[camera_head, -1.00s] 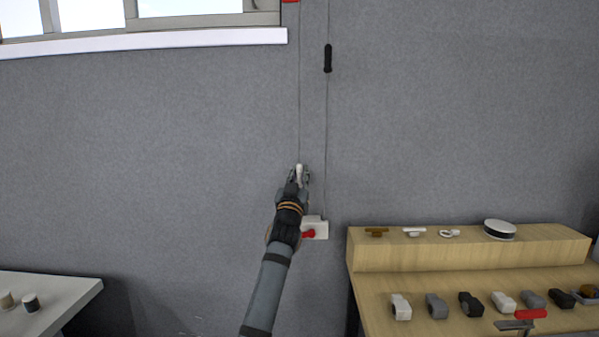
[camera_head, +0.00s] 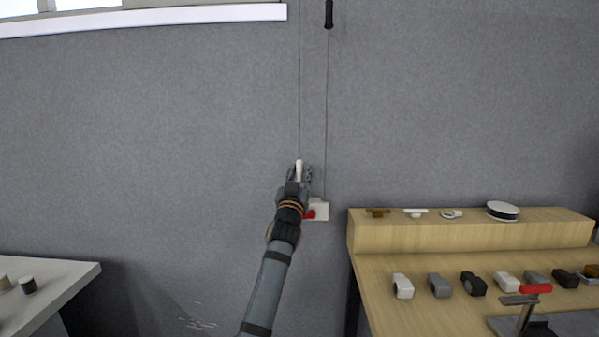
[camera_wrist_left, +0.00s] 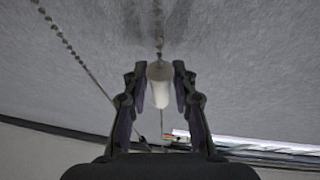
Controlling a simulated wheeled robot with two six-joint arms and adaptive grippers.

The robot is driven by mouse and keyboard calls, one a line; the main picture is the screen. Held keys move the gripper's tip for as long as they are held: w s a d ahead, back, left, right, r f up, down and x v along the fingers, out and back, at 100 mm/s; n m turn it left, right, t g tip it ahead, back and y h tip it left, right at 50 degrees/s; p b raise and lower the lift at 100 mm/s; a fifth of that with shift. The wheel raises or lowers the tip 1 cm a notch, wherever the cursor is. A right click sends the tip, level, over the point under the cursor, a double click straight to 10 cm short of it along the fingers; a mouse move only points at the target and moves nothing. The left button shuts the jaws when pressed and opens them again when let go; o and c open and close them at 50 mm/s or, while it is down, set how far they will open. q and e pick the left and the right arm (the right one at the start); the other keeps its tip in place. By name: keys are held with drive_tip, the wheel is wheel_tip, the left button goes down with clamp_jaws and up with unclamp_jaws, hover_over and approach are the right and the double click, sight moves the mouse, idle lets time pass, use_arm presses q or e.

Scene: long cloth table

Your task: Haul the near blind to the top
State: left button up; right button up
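A white pull handle (camera_head: 299,168) hangs on a thin cord against the grey wall. A black handle (camera_head: 329,14) hangs on a second cord just to the right, at the top edge of the head view. A white wall box with a red part (camera_head: 318,210) is behind and right of my left gripper. The blind itself is not in view. My right gripper is not in view.
A white window sill (camera_head: 150,18) runs along the top left. A wooden bench (camera_head: 380,280) with a raised shelf and several small parts stands at the right. A pale table (camera_head: 50,290) is at the lower left. The wall left of my arm is clear.

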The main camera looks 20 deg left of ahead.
use_arm(q)
drive_tip(key=shift+s+r, duration=0.2)
drive_tip(key=v, duration=1.1)
drive_tip(key=shift+s+f, duration=0.25)
drive_tip(key=shift+s, duration=0.1)
